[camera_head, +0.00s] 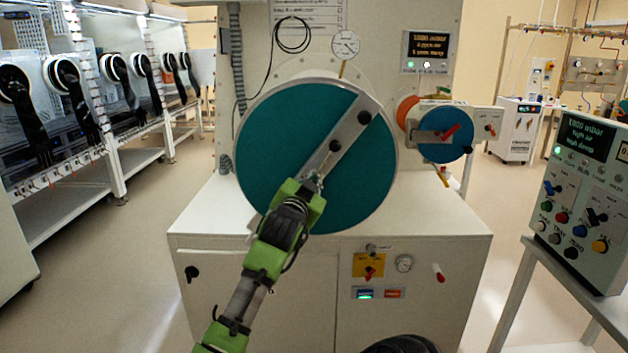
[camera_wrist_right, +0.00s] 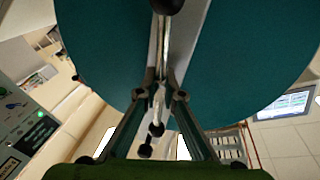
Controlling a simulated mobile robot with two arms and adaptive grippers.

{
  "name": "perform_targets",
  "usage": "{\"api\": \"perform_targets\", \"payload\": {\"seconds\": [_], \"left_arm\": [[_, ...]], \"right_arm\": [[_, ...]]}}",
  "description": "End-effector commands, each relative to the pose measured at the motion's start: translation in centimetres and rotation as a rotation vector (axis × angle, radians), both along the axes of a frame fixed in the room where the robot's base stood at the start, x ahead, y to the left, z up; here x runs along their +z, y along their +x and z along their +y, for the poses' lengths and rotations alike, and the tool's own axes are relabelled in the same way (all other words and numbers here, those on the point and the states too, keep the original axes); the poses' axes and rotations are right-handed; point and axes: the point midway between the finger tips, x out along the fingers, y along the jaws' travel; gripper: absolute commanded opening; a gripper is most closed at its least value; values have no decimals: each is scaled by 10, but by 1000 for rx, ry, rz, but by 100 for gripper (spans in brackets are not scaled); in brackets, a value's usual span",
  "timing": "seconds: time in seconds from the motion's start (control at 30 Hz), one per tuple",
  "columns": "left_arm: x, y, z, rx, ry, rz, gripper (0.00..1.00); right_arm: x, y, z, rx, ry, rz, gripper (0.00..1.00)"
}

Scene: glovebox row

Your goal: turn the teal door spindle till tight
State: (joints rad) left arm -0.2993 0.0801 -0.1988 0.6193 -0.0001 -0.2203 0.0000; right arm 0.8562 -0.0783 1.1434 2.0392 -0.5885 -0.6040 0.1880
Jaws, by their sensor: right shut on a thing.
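The teal door (camera_head: 270,130) is a large round disc in a pale ring on the white cabinet, and it looks closed. A grey bar (camera_head: 345,133) crosses it diagonally, with black knobs on it. My green right gripper (camera_head: 314,182) is at the lower part of the bar, near the door's middle. In the right wrist view, the gripper (camera_wrist_right: 160,92) is shut on a thin metal rod of the spindle (camera_wrist_right: 162,50), with a black ball at the top. The spindle's hub is mostly hidden by the gripper in the head view. My left gripper is not in view.
A smaller blue round door (camera_head: 446,134) with a red handle is at the right, beside an open orange disc (camera_head: 407,113). A dial gauge (camera_head: 345,44) is above the teal door. A control panel (camera_head: 580,190) stands at the right. Floor at the left is clear.

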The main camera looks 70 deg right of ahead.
Motion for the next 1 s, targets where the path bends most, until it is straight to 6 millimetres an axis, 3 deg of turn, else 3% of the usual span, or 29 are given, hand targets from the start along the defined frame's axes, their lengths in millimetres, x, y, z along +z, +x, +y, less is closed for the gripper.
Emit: {"api": "perform_targets", "payload": {"seconds": [0.07,0.1,0.17,0.57,1.0], "left_arm": [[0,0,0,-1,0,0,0],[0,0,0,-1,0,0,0],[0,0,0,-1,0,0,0],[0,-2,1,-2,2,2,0],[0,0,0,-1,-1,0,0]], "right_arm": [[0,1,0,2,1,-5,0],[0,1,0,2,1,-5,16],[0,1,0,2,1,-5,25],[0,0,6,1,0,-1,25],[0,-10,68,3,1,-2,25]]}}
